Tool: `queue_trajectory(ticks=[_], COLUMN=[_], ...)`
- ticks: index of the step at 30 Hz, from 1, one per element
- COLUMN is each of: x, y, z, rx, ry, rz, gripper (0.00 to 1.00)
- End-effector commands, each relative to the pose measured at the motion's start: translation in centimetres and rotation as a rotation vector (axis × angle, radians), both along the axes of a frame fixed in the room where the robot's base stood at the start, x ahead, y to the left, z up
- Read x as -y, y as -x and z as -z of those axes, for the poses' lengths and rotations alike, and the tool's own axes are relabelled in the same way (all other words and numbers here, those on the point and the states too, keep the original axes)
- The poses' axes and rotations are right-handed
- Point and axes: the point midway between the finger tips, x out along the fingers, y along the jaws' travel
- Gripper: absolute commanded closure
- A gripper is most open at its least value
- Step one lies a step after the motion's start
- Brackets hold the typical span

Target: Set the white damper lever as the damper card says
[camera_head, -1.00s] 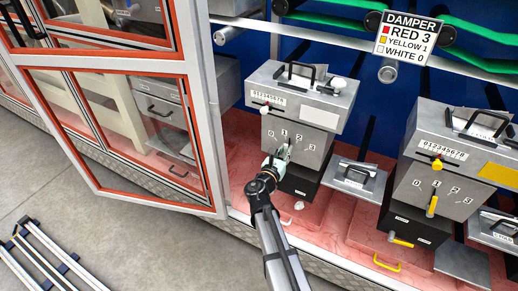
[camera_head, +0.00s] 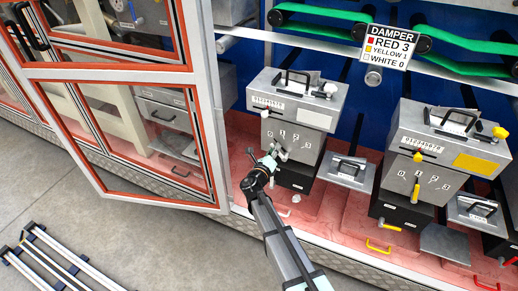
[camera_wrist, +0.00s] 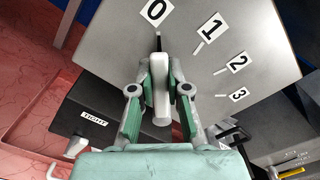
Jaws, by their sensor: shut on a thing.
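The damper card (camera_head: 388,47) reads red 3, yellow 1, white 0. The white damper lever (camera_wrist: 161,104) is in the wrist view, on a grey box face (camera_wrist: 120,35) with number labels 0 (camera_wrist: 156,11), 1 (camera_wrist: 211,27), 2 (camera_wrist: 237,63) and 3 (camera_wrist: 238,94). My gripper (camera_wrist: 160,92) is shut on the lever's white handle. A thin dark piece beyond the handle lines up with label 0. In the head view my gripper (camera_head: 275,156) is at the left unit's face and hides most of the lever.
The right unit has a yellow lever (camera_head: 415,192) and a yellow knob (camera_head: 418,156). An open red-edged glazed door (camera_head: 130,200) stands left of my arm. A small shelf plate (camera_head: 347,172) juts out between the units. A box labelled TIGHT (camera_wrist: 94,119) lies below the face.

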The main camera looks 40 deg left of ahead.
Motion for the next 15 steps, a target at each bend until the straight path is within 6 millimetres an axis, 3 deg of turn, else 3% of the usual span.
queue_trajectory(ticks=[15], x=[0.73], y=[-0.82], z=[0.15], rx=[0.007], ry=[0.025], rz=[0.013], gripper=[1.0])
